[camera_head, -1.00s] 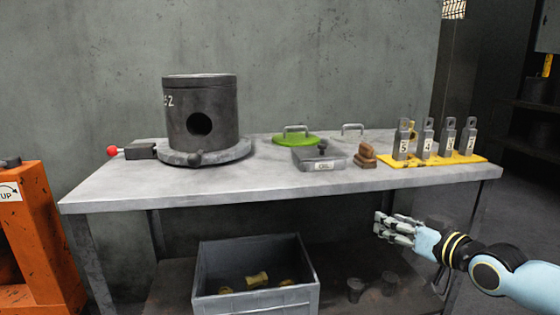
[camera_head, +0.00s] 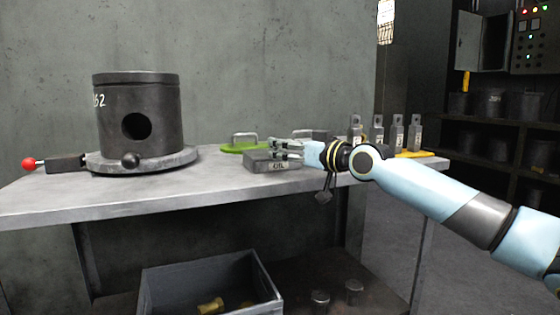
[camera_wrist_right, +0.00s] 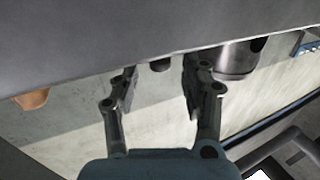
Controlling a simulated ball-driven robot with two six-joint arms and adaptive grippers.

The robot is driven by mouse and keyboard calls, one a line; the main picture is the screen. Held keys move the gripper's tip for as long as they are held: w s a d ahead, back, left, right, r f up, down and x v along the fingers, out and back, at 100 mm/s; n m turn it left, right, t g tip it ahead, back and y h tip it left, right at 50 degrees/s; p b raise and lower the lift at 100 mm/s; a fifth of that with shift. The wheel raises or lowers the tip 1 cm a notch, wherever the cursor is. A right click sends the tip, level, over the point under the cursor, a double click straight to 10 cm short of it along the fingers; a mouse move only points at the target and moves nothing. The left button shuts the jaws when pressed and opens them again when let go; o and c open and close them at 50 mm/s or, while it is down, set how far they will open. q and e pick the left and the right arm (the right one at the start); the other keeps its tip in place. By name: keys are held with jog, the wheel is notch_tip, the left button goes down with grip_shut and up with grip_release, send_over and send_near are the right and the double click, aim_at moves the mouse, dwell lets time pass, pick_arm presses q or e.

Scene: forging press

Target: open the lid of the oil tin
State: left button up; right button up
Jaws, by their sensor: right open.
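The oil tin (camera_head: 262,163) is a low grey box with a label reading OIL on its front, standing near the front of the workbench. My right gripper (camera_head: 285,148) is over the tin's top and hides its lid and knob in the head view. In the right wrist view the two fingers of the gripper (camera_wrist_right: 155,85) are spread, with a small dark knob (camera_wrist_right: 160,65) showing between them. I cannot tell whether the fingers touch it. My left gripper is not in view.
The workbench (camera_head: 60,195) carries a dark cylinder (camera_head: 160,103) with a red-knobbed lever at left. A green lid (camera_head: 236,147) lies behind the tin. Several numbered grey weights (camera_head: 397,133) stand at right. A grey crate (camera_head: 160,292) is below.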

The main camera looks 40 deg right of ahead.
jog(key=shift+w+a, duration=0.15)
jog(key=shift+w, duration=0.75)
jog(key=shift+r, duration=0.1)
jog(key=shift+c, duration=0.2)
grip_shut()
